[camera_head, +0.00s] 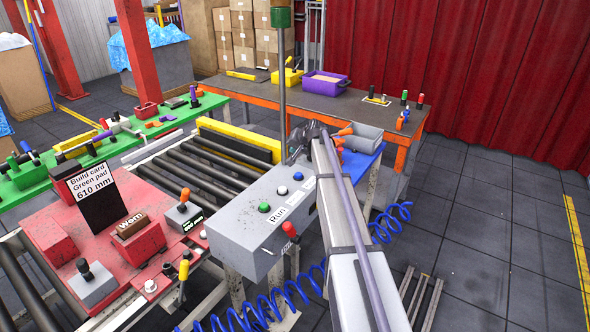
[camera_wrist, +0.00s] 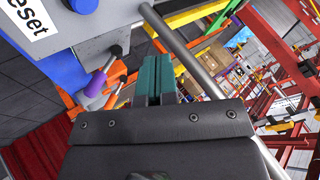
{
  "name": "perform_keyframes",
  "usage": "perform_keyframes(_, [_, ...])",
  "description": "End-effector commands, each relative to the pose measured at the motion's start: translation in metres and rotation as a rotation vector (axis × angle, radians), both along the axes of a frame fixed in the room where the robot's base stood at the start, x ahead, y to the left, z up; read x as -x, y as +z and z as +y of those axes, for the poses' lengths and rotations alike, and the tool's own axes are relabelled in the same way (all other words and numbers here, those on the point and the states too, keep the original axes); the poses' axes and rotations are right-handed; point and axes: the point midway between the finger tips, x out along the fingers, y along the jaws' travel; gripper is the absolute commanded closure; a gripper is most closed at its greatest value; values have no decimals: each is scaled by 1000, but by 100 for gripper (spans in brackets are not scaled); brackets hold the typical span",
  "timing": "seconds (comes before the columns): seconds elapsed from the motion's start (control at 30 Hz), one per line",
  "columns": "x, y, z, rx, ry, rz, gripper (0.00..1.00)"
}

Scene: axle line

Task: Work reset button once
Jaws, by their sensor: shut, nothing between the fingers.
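A grey control box (camera_head: 250,225) stands in the middle of the head view. The other labels are partly hidden by my arm. In the wrist view a label ending in "eset" (camera_wrist: 28,18) lies beside the blue button (camera_wrist: 82,4), which the top edge cuts off. My gripper (camera_wrist: 156,78) is shut and empty, its teal fingers together. It appears beyond the box's edge, apart from the buttons; its fingertips are hidden in the head view.
A grey post (camera_head: 283,100) rises right behind the box. A red-handled lever (camera_head: 290,230) is on the box's front. A blue coiled hose (camera_head: 255,308) hangs below. Rollers (camera_head: 200,170) lie to the left; an orange-framed bench (camera_head: 330,98) stands behind. The floor to the right is mostly clear.

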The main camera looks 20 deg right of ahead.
Motion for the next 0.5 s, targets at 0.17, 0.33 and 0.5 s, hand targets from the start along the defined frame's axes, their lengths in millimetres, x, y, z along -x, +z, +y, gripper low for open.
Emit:
perform_keyframes(0.17, [-1,6,-25,32,-12,-14,100])
perform_keyframes(0.33, [0,5,-25,34,-12,-14,100])
perform_keyframes(0.5, [0,4,-24,32,-12,-14,100])
